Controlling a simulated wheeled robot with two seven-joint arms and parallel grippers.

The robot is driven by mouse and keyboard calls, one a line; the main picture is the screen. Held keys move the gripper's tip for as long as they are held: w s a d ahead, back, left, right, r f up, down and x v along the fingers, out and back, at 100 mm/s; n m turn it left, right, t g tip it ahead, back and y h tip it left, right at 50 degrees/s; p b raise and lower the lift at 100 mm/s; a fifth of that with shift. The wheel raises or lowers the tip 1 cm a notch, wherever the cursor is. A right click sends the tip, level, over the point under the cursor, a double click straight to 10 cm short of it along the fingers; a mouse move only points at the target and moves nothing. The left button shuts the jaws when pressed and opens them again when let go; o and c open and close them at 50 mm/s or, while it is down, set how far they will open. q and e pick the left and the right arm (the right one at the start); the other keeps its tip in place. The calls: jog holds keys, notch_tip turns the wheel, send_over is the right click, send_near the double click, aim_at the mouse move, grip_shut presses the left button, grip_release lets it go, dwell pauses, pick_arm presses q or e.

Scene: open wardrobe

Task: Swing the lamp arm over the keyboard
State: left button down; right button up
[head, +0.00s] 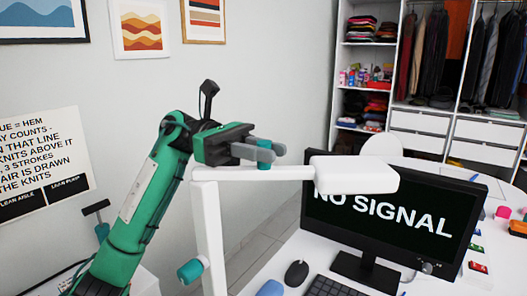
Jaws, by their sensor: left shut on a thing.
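The white lamp has an upright post (210,235), a horizontal arm (290,173) and a box-shaped head (355,175). The head shows in front of the monitor's upper left part, and the arm points right from the post. A teal knob (264,162) stands on the arm. My left gripper (262,152) is shut on this knob, its grey fingers around it. A second teal knob (193,270) sits low on the post. The black keyboard (332,287) lies at the bottom edge, partly cut off, below the monitor. My right gripper is not in view.
A monitor (385,216) reading "NO SIGNAL" stands on the white desk. A black mouse (296,273) and a blue object (270,288) lie left of the keyboard. Small colored items lie on the right. An open wardrobe (430,123) stands behind.

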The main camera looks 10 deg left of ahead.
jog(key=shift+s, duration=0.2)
pick_arm(q)
jog(key=c, duration=1.4)
grip_release()
jog(key=shift+o, duration=0.4)
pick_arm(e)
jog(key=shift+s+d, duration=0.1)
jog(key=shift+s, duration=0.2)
pick_arm(q)
jog(key=shift+a, duration=0.1)
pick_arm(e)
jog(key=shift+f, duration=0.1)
pick_arm(q)
jog(key=shift+w+a, duration=0.1)
jog(key=shift+a, duration=0.15)
jog(key=b+v, duration=0.3)
jog(key=v, duration=1)
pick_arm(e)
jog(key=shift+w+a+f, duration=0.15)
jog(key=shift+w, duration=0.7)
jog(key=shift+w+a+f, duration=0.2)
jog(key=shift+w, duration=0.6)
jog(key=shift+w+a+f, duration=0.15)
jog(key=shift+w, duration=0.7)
